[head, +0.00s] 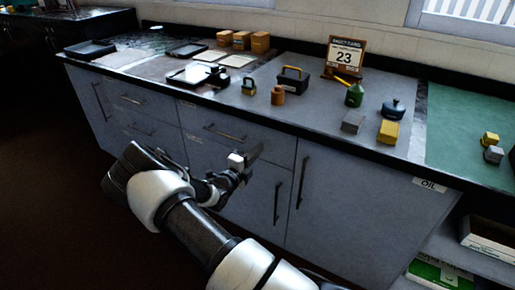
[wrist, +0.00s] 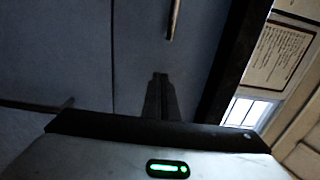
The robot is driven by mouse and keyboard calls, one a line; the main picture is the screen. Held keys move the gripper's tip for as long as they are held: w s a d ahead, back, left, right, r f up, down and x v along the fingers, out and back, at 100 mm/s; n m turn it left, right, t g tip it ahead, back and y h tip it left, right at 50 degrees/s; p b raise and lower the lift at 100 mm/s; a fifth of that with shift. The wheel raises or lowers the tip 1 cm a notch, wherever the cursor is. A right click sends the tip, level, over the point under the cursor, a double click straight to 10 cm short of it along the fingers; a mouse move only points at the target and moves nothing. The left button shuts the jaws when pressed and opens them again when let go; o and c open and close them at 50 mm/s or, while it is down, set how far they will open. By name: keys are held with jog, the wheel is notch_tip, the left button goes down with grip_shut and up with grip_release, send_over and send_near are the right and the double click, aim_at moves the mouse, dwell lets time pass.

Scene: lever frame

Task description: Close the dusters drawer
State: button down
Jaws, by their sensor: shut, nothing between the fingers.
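The grey cabinet has a drawer front (head: 207,122) with a dark bar handle (head: 225,132) in the head view, and more drawer fronts (head: 140,104) to its left. The small labels on them are too small to read, so I cannot tell which is the dusters drawer. No drawer visibly stands out from the cabinet. My gripper (head: 257,152) is in front of the cabinet, right of the middle drawer's handle, and hides part of the front. In the wrist view its fingers (wrist: 160,82) are together and empty, facing grey fronts, with a bar handle (wrist: 174,20) ahead of them.
Tall cupboard doors (head: 330,190) with upright handles are to the right, beside a panel marked OIL (head: 429,185). The countertop above (head: 310,105) carries tins, blocks, trays and a card reading 23 (head: 345,56). The dark floor (head: 60,210) at left is clear.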

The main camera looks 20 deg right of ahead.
jog(key=p+v, duration=0.2)
jog(key=v, duration=1)
jog(key=s+d+r+m+g+y, duration=0.25)
jog(key=s+r+m+g, duration=0.4)
jog(key=m, duration=0.55)
jog(key=s+d+r+m+g+y, duration=0.1)
jog(key=s+r+m+g+y, duration=0.25)
jog(key=s+r+m, duration=0.65)
jog(key=s+a+r+m+t+y, duration=0.5)
jog(key=s+a+r+m+y, duration=0.6)
jog(key=m, duration=1)
jog(key=s+a+r+h+p, duration=0.1)
jog(key=s+r+h+p, duration=0.1)
jog(key=r+p, duration=1.8)
jog(key=shift+v, duration=1)
jog(key=shift+a, duration=0.1)
